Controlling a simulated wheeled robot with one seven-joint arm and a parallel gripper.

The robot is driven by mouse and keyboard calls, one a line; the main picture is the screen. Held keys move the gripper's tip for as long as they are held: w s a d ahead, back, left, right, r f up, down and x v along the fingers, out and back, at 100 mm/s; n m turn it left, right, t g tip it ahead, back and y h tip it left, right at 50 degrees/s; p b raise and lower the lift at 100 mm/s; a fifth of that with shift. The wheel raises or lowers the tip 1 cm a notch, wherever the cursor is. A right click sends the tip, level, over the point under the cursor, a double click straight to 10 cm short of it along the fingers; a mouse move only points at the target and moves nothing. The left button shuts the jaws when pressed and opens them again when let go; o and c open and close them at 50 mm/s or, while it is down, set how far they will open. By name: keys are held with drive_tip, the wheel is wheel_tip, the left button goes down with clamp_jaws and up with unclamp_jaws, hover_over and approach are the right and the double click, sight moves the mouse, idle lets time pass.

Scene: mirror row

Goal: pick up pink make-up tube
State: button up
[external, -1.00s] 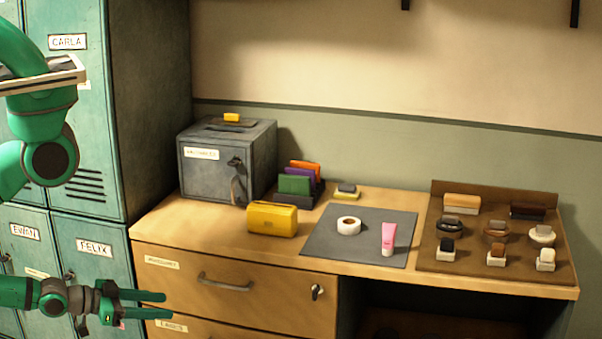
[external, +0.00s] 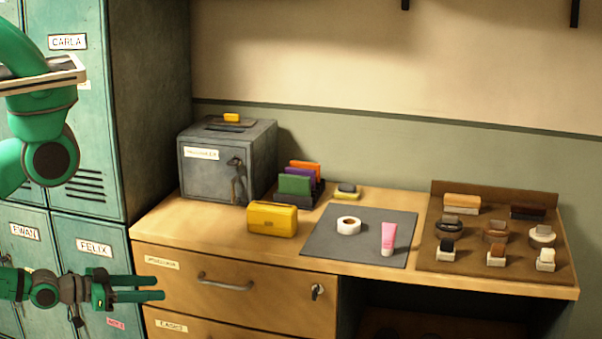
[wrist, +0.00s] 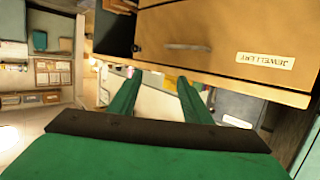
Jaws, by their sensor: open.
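The pink make-up tube (external: 388,238) stands upright on its white cap, on the dark grey mat (external: 320,243) on the wooden desk. My gripper (external: 162,289) is open and empty at the lower left, in front of the lockers and the desk's left end. It is lower than the desk top and well to the left of the tube. In the wrist view my gripper's two green fingers (wrist: 155,88) are spread apart with nothing between them. I cannot make out the tube in the wrist view.
A roll of white tape (external: 348,225) is on the mat left of the tube. A yellow case (external: 272,219) and a grey metal box (external: 222,160) stand further left. A brown display board (external: 480,264) with several small items is at right. The drawer handle (external: 225,284) juts from the desk front.

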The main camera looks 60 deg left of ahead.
idle(0.4)
drive_tip(key=c, duration=0.4)
drive_tip(key=shift+o, duration=0.2)
